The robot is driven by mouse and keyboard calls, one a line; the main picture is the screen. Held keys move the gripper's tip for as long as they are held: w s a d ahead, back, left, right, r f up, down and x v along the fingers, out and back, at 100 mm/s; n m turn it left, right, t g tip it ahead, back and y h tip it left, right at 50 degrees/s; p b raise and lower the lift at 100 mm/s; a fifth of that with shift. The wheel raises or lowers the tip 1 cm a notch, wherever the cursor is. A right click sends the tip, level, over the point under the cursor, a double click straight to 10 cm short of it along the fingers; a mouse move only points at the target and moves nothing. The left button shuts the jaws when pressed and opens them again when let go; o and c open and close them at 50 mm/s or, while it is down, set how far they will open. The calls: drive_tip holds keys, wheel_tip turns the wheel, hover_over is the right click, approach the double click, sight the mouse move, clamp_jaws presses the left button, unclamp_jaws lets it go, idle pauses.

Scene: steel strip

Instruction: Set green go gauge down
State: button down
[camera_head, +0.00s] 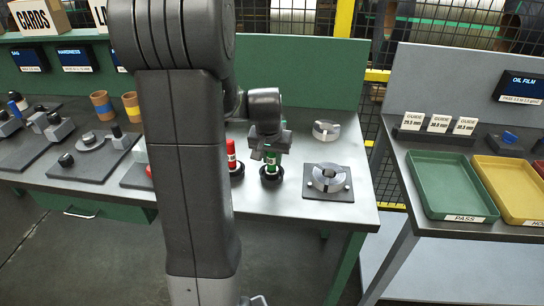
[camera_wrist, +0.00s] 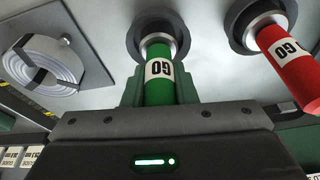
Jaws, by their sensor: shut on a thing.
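The green go gauge (camera_wrist: 160,86) is a green cylinder with a white "GO" label and a metal end. In the wrist view my gripper (camera_wrist: 160,98) is shut around it. Its metal end points into a dark round holder (camera_wrist: 133,30); I cannot tell whether it is fully seated. In the head view the green gauge (camera_head: 271,164) stands upright over its black holder (camera_head: 271,177), below my gripper (camera_head: 270,150). The red gauge (camera_head: 231,156) stands to its left in its own black holder, and it also shows in the wrist view (camera_wrist: 285,65).
A grey plate (camera_head: 318,192) with a round metal ring fixture (camera_head: 328,177) lies just right of the green gauge. Another ring (camera_head: 326,130) is behind it. Green and yellow trays (camera_head: 446,212) are on the right-hand table. Bare steel table shows in front of the holders.

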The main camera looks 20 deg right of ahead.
drive_tip(key=c, duration=1.1)
unclamp_jaws()
drive_tip(key=v, duration=1.3)
drive_tip(key=shift+r, duration=0.4)
drive_tip(key=x, duration=1.3)
drive_tip(key=shift+f, duration=0.2)
